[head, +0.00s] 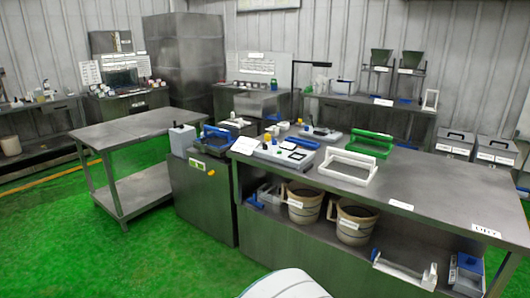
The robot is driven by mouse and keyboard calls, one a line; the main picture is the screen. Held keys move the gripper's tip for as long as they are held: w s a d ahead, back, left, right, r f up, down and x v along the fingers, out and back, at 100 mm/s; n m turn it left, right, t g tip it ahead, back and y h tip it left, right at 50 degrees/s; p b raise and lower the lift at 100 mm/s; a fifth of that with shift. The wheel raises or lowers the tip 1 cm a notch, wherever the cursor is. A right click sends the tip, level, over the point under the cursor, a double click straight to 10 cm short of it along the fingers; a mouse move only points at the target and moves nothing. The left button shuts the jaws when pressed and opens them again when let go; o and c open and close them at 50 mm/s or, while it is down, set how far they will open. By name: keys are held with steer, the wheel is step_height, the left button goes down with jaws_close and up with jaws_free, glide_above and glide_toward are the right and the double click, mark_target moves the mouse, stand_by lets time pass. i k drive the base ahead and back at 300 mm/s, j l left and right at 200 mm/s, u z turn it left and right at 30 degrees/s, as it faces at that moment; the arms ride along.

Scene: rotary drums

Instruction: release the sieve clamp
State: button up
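I cannot make out a sieve clamp for certain. A blue-framed device (215,134) stands on the metal cabinet (203,199) near the middle, beside a pale grey box (182,139); any clamp on it is too small to tell. A white instrument with a blue handle (286,150) sits on the left end of the long steel bench (440,180). My gripper is not in view; only a white rounded part of my body shows at the bottom edge.
A white frame (347,167) and a green frame (370,143) stand on the bench. Two beige buckets (303,204) (356,224) and a white cradle (405,269) are on its lower shelf. An empty steel table (138,128) stands at left. Green floor (130,262) is clear at lower left.

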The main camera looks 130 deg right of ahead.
mark_target(203, 141)
steer(key=z, duration=4.35)
steer(key=i+z, duration=0.6)
steer(key=z, duration=0.25)
steer(key=i+j, duration=0.1)
steer(key=i, duration=0.3)
steer(key=i+j+z, duration=0.1)
steer(key=i, duration=0.35)
steer(key=i+j, duration=0.15)
steer(key=i, duration=0.25)
steer(key=i+l+u, duration=0.15)
steer(key=l, duration=0.2)
steer(key=i+l+u, duration=0.1)
steer(key=i+l, duration=0.15)
steer(key=l, duration=0.15)
steer(key=i+l+u, duration=0.15)
steer(key=l, duration=0.25)
steer(key=z, duration=0.2)
